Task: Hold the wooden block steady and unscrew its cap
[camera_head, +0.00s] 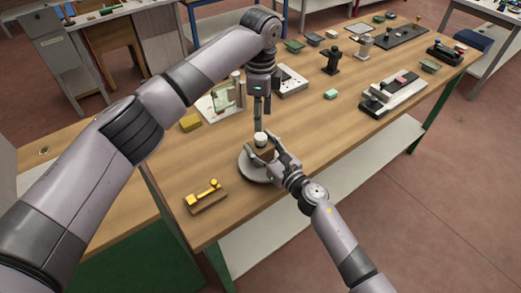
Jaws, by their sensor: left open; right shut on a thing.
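The wooden block (264,154) is a small brown piece on a round pale disc (248,170) near the table's front. Its white cap (260,138) sits on top. My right gripper (262,155) comes in from the lower right and is shut on the block, with its fingers hiding much of it. My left gripper (262,110) points straight down just above the cap. Its fingers are open, and they look apart from the cap, though the small gap is hard to judge.
A yellow-handled tool on a wooden base (205,195) lies at the front left. A yellow block (190,122) and a pale fixture (226,98) stand behind. Several fixtures, including a black stand (331,61), fill the back.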

